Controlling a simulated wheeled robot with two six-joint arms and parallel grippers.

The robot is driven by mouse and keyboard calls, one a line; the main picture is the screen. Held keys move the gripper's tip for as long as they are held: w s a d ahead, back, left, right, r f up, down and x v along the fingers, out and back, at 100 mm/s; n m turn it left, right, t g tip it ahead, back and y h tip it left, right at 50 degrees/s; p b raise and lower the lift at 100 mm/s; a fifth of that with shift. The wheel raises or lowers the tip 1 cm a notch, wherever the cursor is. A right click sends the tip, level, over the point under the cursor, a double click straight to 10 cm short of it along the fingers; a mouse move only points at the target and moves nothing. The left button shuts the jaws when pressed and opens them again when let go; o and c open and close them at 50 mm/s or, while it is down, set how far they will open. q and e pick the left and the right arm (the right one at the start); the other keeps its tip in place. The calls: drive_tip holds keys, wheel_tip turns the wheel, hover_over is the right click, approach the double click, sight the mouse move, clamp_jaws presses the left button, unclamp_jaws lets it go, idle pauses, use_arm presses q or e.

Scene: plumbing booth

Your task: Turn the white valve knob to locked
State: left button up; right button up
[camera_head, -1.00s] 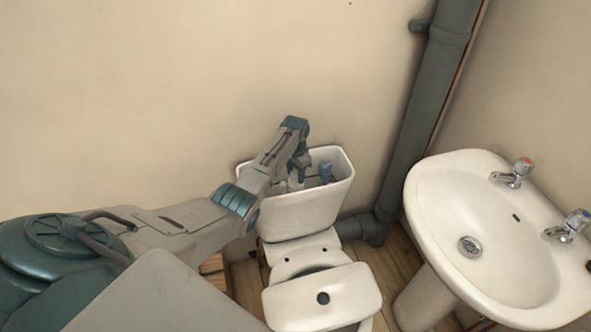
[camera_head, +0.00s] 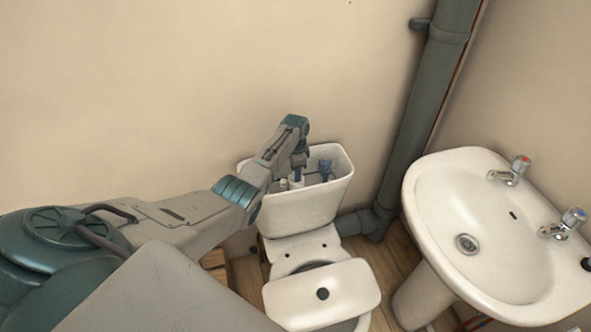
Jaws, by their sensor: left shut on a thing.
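The open toilet cistern (camera_head: 310,208) stands against the wall with no lid on, and valve parts show inside it. My left arm reaches over it from the left. My left gripper (camera_head: 298,173) points down inside the cistern and is shut on the white valve knob (camera_head: 297,182), which shows as a small white part at its fingertips. The gripper hides most of the knob, so its turn position cannot be told. A blue-grey fitting (camera_head: 325,169) stands to the right of the gripper inside the cistern. My right gripper is not in view.
The toilet lid (camera_head: 345,296) lies in front of and below the cistern. A grey drain pipe (camera_head: 420,110) runs up the wall to the right. A white washbasin (camera_head: 440,205) with two taps stands at the right. The wall above the cistern is clear.

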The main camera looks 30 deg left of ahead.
use_arm(q)
drive_tip(key=o, duration=0.9)
drive_tip(key=shift+o, duration=0.5)
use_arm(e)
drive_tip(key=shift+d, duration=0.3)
use_arm(q)
drive_tip(key=shift+r, duration=0.1)
wheel_tip(320, 180, up, 11)
drive_tip(key=shift+f, duration=0.2)
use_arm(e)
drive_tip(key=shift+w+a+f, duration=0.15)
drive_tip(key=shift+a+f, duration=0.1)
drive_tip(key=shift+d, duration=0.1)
